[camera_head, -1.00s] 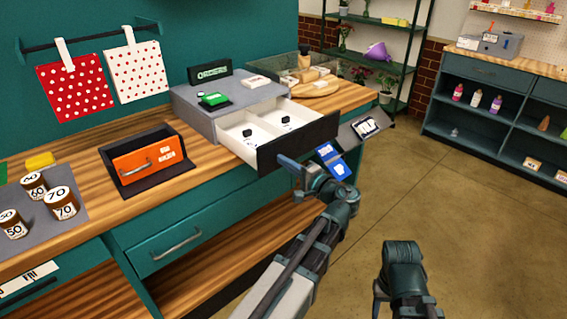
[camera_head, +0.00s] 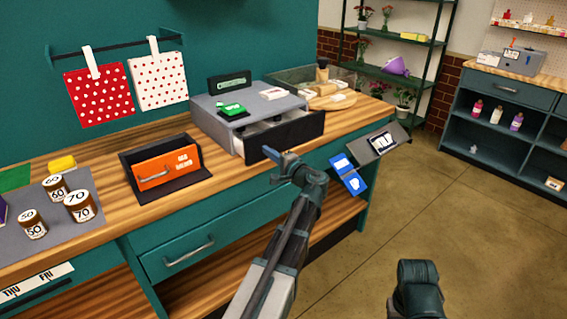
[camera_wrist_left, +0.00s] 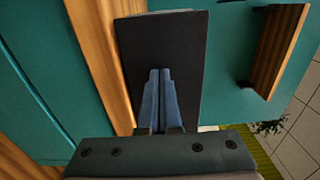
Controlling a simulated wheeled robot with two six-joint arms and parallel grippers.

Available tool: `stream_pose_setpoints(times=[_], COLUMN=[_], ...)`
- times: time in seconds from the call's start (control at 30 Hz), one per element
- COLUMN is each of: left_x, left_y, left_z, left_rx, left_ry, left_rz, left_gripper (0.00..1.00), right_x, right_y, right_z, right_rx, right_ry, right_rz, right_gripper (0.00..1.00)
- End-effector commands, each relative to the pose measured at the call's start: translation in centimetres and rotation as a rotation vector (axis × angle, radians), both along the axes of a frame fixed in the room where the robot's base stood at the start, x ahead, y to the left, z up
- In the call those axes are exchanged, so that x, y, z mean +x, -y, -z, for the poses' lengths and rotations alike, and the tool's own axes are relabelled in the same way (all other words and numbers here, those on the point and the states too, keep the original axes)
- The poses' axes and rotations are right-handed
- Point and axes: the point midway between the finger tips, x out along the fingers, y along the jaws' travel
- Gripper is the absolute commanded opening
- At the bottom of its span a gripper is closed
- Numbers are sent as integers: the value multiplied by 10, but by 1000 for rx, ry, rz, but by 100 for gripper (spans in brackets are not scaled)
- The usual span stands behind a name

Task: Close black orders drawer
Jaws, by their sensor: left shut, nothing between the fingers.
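The black orders drawer (camera_head: 289,136) sits in the grey box (camera_head: 207,115) on the wooden counter, below the ORDERS sign (camera_head: 230,83). It is partly open, with a strip of its white inside showing behind the black front. My left gripper (camera_head: 268,152) is shut and empty, its fingertips at the drawer's front face. In the left wrist view the shut blue fingers (camera_wrist_left: 160,75) point at the black front panel (camera_wrist_left: 188,60); they look to be against it. My right arm (camera_head: 417,290) shows at the bottom right; its fingers are not visible.
An orange-fronted holder (camera_head: 157,174) and several brown jars (camera_head: 79,206) stand on the counter to the left. A blue card and tablet stand (camera_head: 380,143) hangs at the counter's right end. A teal drawer (camera_head: 193,238) lies below. The floor at right is clear.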

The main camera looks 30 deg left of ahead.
Motion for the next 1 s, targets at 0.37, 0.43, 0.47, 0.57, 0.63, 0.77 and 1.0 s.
stream_pose_setpoints(times=[0.37,0.43,0.47,0.57,0.63,0.77,1.0], left_x=[29,31,32,33,35,36,38], left_y=[-64,-70,-72,-78,-81,-83,-85], left_z=[0,0,0,0,0,-1,-2], left_rx=[0,0,0,1,1,4,6], left_ry=[0,0,0,0,-1,-1,-1], left_rz=[0,1,1,1,1,1,0], left_gripper=[0,0,0,0,0,0,0], right_x=[0,0,0,0,0,0,0], right_y=[0,0,0,0,0,0,0], right_z=[0,0,0,0,0,0,-1], right_rx=[0,0,0,0,0,0,0], right_ry=[0,0,0,0,0,0,0], right_rz=[0,0,0,0,0,0,0], right_gripper=[50,50,50,50,50,50,50])
